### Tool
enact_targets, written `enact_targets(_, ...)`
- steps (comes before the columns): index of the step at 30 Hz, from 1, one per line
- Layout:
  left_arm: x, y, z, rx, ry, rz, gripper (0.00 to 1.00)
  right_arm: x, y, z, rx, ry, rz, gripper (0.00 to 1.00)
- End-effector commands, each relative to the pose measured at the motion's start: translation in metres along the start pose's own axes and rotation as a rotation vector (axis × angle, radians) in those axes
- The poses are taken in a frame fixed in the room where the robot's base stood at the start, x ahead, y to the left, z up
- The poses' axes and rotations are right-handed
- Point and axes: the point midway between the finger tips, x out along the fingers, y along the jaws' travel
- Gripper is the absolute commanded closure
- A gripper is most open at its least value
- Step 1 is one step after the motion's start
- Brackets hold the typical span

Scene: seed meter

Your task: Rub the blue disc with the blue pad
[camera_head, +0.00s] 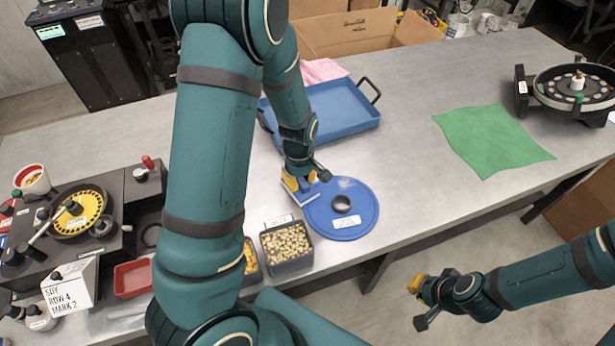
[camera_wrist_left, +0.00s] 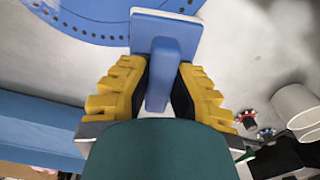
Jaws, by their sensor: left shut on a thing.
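The blue disc (camera_head: 355,226) lies flat on the grey table with a dark ring (camera_head: 341,203) and a white label on it. Its dotted edge also shows at the top left of the left wrist view (camera_wrist_left: 75,22). My left gripper (camera_head: 297,184) is shut on the handle of the blue pad (camera_wrist_left: 165,35). The pad's pale-edged plate (camera_head: 309,198) is at the disc's left edge. I cannot tell whether it touches the disc. My right gripper (camera_head: 418,287) hangs beyond the table's front edge, clear of the disc; its finger opening is unclear.
A bin of pale seeds (camera_head: 287,247) stands close to the disc's lower left. A blue tray (camera_head: 345,108) lies behind it. A green cloth (camera_head: 490,138) and a black seed-plate device (camera_head: 575,92) are to the right. A seed meter stand (camera_head: 85,215) fills the left.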

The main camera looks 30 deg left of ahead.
Motion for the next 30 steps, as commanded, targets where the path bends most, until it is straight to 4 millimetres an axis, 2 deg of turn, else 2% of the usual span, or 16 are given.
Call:
enact_targets(11,-0.003,-0.001,0.0,0.002,0.0,0.001,1.0,-0.002,-0.001,0.0,0.0,0.0,0.0,1.0)
enact_targets(30,-0.059,-0.001,0.0,0.003,0.0,0.001,1.0,-0.048,-0.018,-0.007,0.0,0.0,0.0,1.0)
